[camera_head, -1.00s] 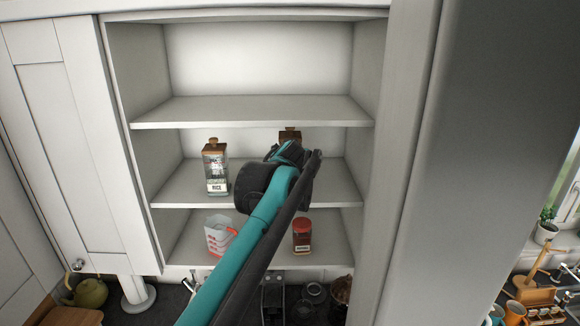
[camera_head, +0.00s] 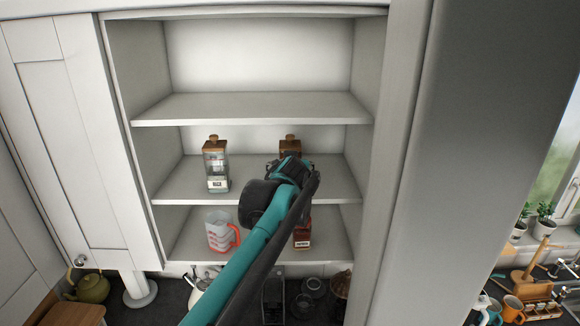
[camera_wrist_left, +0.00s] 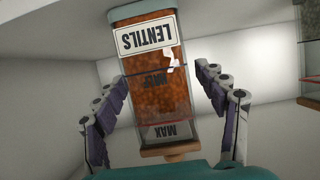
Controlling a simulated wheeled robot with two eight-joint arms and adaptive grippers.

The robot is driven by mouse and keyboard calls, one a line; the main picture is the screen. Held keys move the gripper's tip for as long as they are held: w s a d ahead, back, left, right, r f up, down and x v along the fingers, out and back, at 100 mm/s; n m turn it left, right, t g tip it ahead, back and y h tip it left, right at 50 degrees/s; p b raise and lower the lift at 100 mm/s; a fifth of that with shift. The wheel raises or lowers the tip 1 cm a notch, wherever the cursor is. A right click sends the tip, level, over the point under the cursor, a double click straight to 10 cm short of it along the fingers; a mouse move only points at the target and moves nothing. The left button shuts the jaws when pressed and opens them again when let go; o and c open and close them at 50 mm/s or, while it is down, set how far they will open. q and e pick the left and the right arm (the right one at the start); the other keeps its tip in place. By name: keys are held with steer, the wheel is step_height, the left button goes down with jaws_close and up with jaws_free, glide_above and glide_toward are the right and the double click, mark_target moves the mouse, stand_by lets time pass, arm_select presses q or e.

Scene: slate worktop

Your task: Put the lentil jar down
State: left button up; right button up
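The lentil jar (camera_wrist_left: 160,90) is a clear square jar of orange-brown lentils with a wooden lid. It shows upside down in the left wrist view, where the camera is inverted. In the head view only its upper part (camera_head: 290,144) shows, upright at the middle shelf's right side. My left gripper (camera_head: 288,168) covers the rest, so contact with the shelf (camera_head: 250,185) is hidden. In the left wrist view my left gripper's fingers (camera_wrist_left: 163,80) stand on both sides of the jar, apart, with a gap at the right finger. My right gripper is out of view.
A rice jar (camera_head: 215,168) stands left on the middle shelf. A measuring cup (camera_head: 218,232) and a red-brown jar (camera_head: 302,236), partly behind my arm, stand on the lower shelf. The top shelf (camera_head: 250,108) is empty. Cupboard side walls (camera_head: 362,90) bound the space.

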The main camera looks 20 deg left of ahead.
arm_select(q)
steer(key=shift+r, duration=0.15)
steer(key=b+v, duration=0.1)
steer(key=v, duration=1.1)
steer(key=shift+b, duration=0.4)
steer(key=s+d+f+m+g+h, duration=0.1)
steer(key=s+d+f+h, duration=0.1)
steer(key=s+f, duration=0.5)
steer(key=s+d+f+m+g+h, duration=0.2)
steer(key=s+d+f, duration=0.2)
steer(key=f, duration=1)
steer(key=s+d+f+m+g+h, duration=0.2)
steer(key=s+d+f, duration=0.1)
steer(key=s+f, duration=0.7)
steer(key=shift+s+d+f, duration=0.25)
steer(key=shift+d+f, duration=0.05)
steer(key=shift+f, duration=0.55)
